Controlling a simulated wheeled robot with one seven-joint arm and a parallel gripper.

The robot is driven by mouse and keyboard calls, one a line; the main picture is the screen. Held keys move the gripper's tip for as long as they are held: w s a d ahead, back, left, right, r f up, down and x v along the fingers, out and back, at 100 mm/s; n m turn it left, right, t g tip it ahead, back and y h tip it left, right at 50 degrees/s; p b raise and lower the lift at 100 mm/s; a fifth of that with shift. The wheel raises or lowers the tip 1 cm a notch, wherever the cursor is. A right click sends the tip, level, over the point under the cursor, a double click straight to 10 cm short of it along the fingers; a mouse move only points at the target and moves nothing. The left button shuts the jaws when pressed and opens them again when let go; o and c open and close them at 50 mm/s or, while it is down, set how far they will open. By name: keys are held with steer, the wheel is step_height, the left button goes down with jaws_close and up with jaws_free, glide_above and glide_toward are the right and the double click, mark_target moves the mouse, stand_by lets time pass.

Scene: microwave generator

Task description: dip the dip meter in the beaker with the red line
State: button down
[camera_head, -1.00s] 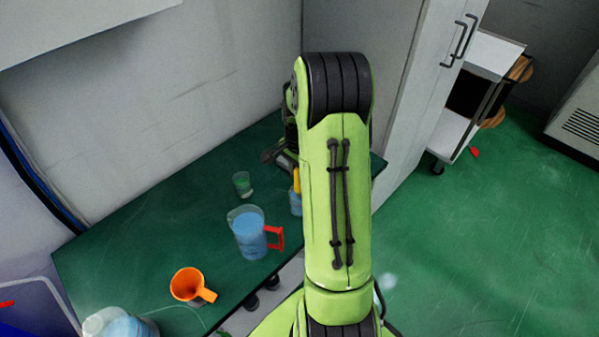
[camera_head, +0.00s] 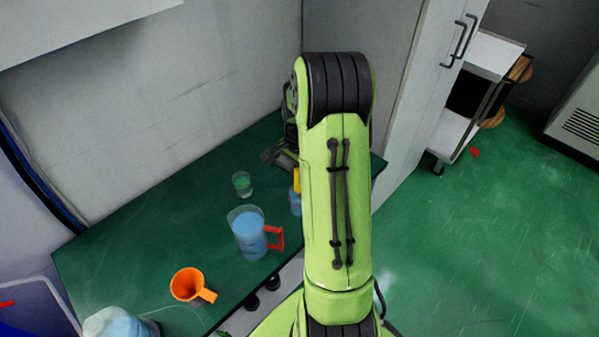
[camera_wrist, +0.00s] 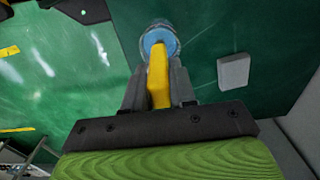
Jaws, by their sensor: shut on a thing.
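My gripper (camera_wrist: 158,78) is shut on the yellow dip meter (camera_wrist: 158,65), which stands between its two grey fingers in the wrist view. The dip meter's far end overlaps a round clear beaker with blue liquid (camera_wrist: 170,36); how deep it reaches cannot be told. In the head view the yellow dip meter (camera_head: 297,179) shows just left of my arm, above the blue-filled beaker (camera_head: 295,203), which my arm partly hides. No red line is legible on this beaker. A small clear beaker with greenish contents (camera_head: 242,184) stands to its left.
A blue-filled jug with a red handle (camera_head: 249,236) and an orange cup (camera_head: 187,284) stand on the green table (camera_head: 150,235). Another clear container (camera_head: 118,324) is at the bottom left. A grey block (camera_wrist: 233,71) lies right of the beaker. A wall bounds the table's back.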

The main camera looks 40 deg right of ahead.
steer(key=shift+r+p, duration=3.55)
steer(key=shift+r, duration=1.05)
steer(key=shift+f, duration=0.1)
